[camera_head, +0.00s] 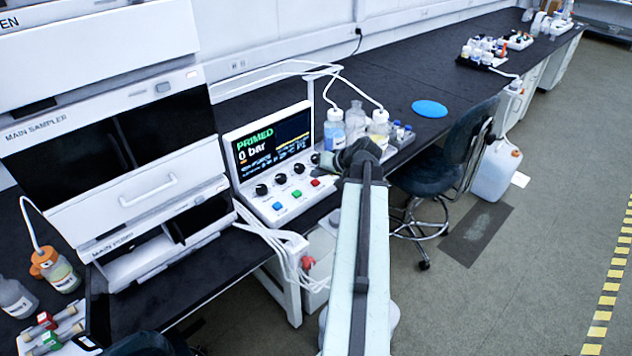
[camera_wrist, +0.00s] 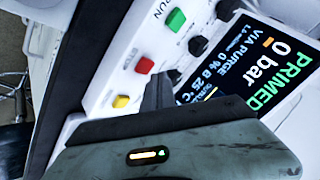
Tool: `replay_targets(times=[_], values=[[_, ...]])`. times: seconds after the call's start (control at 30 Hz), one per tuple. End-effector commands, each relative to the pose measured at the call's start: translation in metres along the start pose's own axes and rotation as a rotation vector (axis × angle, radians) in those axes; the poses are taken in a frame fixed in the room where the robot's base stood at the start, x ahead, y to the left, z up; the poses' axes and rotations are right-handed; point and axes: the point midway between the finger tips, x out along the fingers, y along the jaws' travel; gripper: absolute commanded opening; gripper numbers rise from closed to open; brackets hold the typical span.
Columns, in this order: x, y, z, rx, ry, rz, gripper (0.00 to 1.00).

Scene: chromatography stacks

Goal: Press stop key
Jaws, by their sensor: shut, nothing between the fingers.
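The control panel (camera_head: 268,165) stands on the dark bench with its screen reading "PRIMED" and "0 bar". A red key (camera_head: 315,182) sits on its lower front, right of a green key (camera_head: 296,194) and a blue key (camera_head: 277,206). In the wrist view the red key (camera_wrist: 145,65) lies between the green key (camera_wrist: 176,20) and a yellow key (camera_wrist: 121,101). No stop lettering is readable. My gripper (camera_wrist: 158,92) is shut and empty, its tip over the panel close to the red and yellow keys. I cannot tell whether it touches.
Black knobs (camera_head: 280,178) line the panel above the keys. Bottles (camera_head: 355,122) with white tubing stand just right of the panel. The main sampler (camera_head: 110,140) stands to the left. A stool (camera_head: 450,165) and floor jug (camera_head: 496,172) are at right.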

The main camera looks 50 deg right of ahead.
Motion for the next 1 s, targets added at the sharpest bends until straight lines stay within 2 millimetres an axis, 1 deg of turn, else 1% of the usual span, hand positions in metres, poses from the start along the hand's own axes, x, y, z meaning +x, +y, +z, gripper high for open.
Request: replay_targets(times=[0.2, 0.43, 1.0], values=[[0.0005, 0.0007, 0.0004, 0.000, 0.000, 0.000, 0.00], [0.0066, 0.0051, 0.0046, 0.000, 0.000, 0.000, 0.00], [0.0078, 0.0062, 0.0055, 0.001, 0.000, 0.000, 0.00]])
